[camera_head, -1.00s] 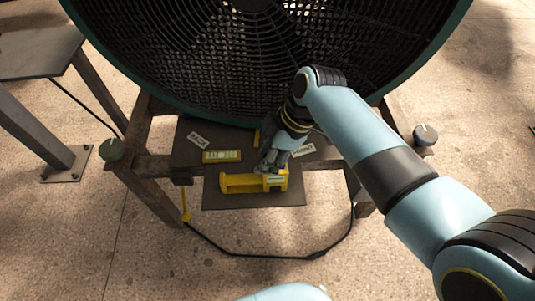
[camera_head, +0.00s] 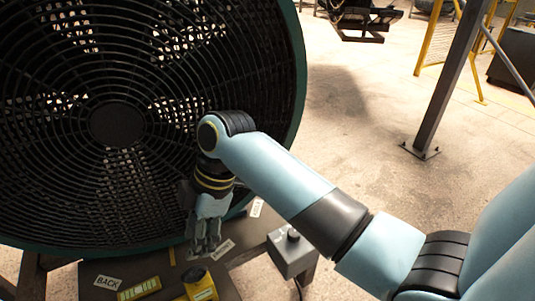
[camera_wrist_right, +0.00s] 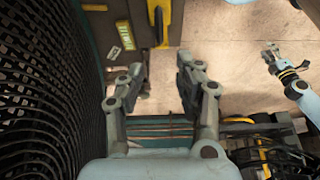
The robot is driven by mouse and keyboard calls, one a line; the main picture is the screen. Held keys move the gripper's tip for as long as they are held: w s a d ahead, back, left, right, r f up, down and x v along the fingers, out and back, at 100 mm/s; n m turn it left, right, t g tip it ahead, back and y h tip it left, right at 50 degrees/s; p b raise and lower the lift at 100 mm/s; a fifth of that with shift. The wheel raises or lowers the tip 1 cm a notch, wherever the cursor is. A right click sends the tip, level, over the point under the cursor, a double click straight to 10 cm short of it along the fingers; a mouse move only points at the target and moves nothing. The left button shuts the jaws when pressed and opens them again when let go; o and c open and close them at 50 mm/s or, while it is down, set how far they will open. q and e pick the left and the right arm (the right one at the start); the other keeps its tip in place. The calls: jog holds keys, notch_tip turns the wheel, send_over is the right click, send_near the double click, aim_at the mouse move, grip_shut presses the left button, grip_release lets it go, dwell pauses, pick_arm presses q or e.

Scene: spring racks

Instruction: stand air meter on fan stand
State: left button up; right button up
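A yellow device (camera_head: 200,285), which looks like the air meter, lies on the dark board of the fan stand (camera_head: 105,268). It is cut off by the bottom edge of the head view. Part of it also shows at the top of the right wrist view (camera_wrist_right: 163,22). My right gripper (camera_head: 204,246) hangs in front of the fan grille, just above the device in the picture. In the right wrist view its fingers (camera_wrist_right: 160,72) are apart with nothing between them. My left gripper (camera_wrist_right: 271,54) shows small at the right of that view; its fingers are too small to judge.
The large round fan (camera_head: 118,125) stands close behind my right gripper. A yellow-green strip (camera_head: 138,290) and a BACK label (camera_head: 107,282) lie on the board. A grey box with a knob (camera_head: 291,255) is to the right. Open floor (camera_head: 350,110) lies beyond the fan.

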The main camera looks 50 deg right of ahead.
jog(key=s+d+f+m+h, duration=0.1)
jog(key=s+d+f+m, duration=0.2)
jog(key=s+f, duration=0.35)
jog(key=s+d+f+m+h, duration=0.1)
jog(key=s+d+f+m, duration=0.25)
jog(key=f, duration=0.65)
jog(key=s+d+f+m+h, duration=0.1)
jog(key=s+d+f+m, duration=0.15)
jog(key=s+f, duration=0.45)
jog(key=s+d+f+m+h, duration=0.1)
jog(key=s+d+f+m, duration=0.1)
jog(key=s+f, duration=0.35)
jog(key=s+d+f+m, duration=0.1)
jog(key=s+f+m, duration=0.1)
jog(key=s, duration=0.6)
jog(key=s+d+f+m+h, duration=0.1)
jog(key=s+d+f, duration=0.1)
jog(key=s+f, duration=0.35)
notch_tip(320, 180, down, 6)
jog(key=s+b, duration=0.2)
jog(key=b, duration=0.6)
